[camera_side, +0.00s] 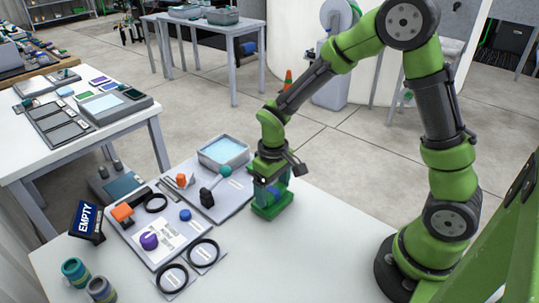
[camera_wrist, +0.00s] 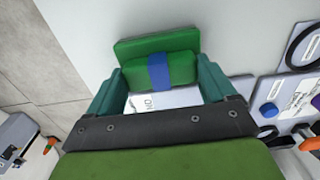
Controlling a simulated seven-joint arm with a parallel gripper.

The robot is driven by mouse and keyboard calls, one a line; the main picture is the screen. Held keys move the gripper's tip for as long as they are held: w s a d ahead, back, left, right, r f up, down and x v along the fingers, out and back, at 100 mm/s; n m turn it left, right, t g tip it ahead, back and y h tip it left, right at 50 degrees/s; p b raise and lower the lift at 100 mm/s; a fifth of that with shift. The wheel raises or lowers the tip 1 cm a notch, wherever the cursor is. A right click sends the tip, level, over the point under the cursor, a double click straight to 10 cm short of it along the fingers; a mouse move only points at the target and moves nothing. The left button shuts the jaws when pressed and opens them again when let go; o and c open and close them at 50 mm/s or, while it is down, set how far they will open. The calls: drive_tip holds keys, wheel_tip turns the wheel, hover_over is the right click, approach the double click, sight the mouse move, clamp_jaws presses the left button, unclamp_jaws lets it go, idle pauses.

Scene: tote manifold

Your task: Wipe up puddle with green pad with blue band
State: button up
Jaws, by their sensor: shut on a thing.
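The green pad with the blue band (camera_side: 272,209) is on or just above the white table, to the right of the grey board. My gripper (camera_side: 268,188) points down and is shut on it. In the wrist view, the pad (camera_wrist: 158,49) shows as a wide green base with a smaller green block on top. The blue band (camera_wrist: 159,72) wraps the block, and my teal fingers stand at the block's two ends. I cannot make out a puddle in either view; it may be hidden under the pad or too faint.
A tray with light blue content (camera_side: 205,157) stands left of my gripper. A grey board (camera_side: 150,262) holds black rings, a purple knob (camera_side: 149,240) and orange pieces. A box marked EMPTY (camera_side: 87,221) and two jars stand at the left. The table's right front is clear.

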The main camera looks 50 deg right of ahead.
sight(277, 182)
drive_tip(key=shift+w, duration=0.5)
drive_tip(key=shift+d, duration=1.5)
drive_tip(key=shift+s+a, duration=0.1)
drive_tip(key=shift+s, duration=3.8)
drive_tip(key=shift+w, duration=3.75)
drive_tip(key=shift+w+r, duration=0.1)
drive_tip(key=shift+w, duration=0.15)
drive_tip(key=shift+s+r, duration=0.1)
drive_tip(key=shift+r, duration=4.05)
